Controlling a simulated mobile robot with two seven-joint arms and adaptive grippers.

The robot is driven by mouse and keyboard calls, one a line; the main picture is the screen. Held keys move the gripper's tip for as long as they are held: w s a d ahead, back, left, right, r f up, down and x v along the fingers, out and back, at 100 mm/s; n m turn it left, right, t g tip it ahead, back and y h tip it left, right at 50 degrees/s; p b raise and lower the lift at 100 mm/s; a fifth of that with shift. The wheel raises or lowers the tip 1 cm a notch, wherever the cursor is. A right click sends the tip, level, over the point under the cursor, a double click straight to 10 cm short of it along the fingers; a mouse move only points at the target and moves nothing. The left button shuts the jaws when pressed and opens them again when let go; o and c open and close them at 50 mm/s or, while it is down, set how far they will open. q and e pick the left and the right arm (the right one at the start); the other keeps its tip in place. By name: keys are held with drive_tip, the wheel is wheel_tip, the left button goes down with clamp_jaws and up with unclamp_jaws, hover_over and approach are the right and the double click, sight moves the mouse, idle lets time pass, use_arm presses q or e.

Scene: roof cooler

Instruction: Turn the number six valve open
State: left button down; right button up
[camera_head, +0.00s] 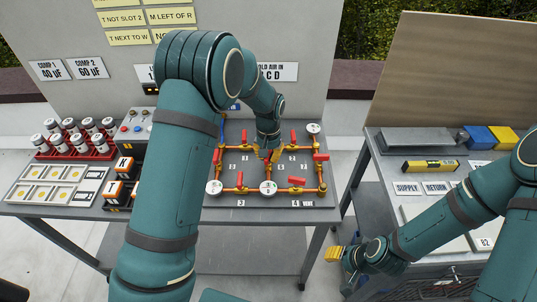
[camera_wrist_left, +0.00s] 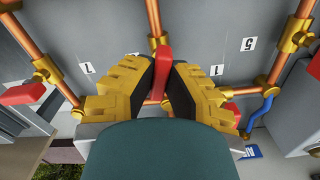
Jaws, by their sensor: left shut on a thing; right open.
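A loop of copper pipe (camera_head: 253,190) with yellow fittings and several red valve handles lies on a grey panel at the middle of the table. My left gripper (camera_head: 269,154) reaches down to the top middle of this loop. In the left wrist view my left gripper (camera_wrist_left: 163,82) is shut on a red valve handle (camera_wrist_left: 164,60), with a dark pad on each side. No readable six shows beside this handle. My right gripper (camera_head: 336,254) is open and empty, low between the two tables.
Other red handles (camera_head: 297,181) stand close around. Capacitors in a red rack (camera_head: 75,155) stand at left. The right table (camera_head: 371,140) holds a yellow level (camera_head: 430,166) and coloured blocks.

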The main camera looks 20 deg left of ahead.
use_arm(q)
drive_tip(key=shift+s+f+n, duration=0.1)
drive_tip(key=shift+n, duration=0.5)
drive_tip(key=c, duration=1)
unclamp_jaws()
wheel_tip(320, 180, up, 12)
drive_tip(key=shift+r, duration=0.1)
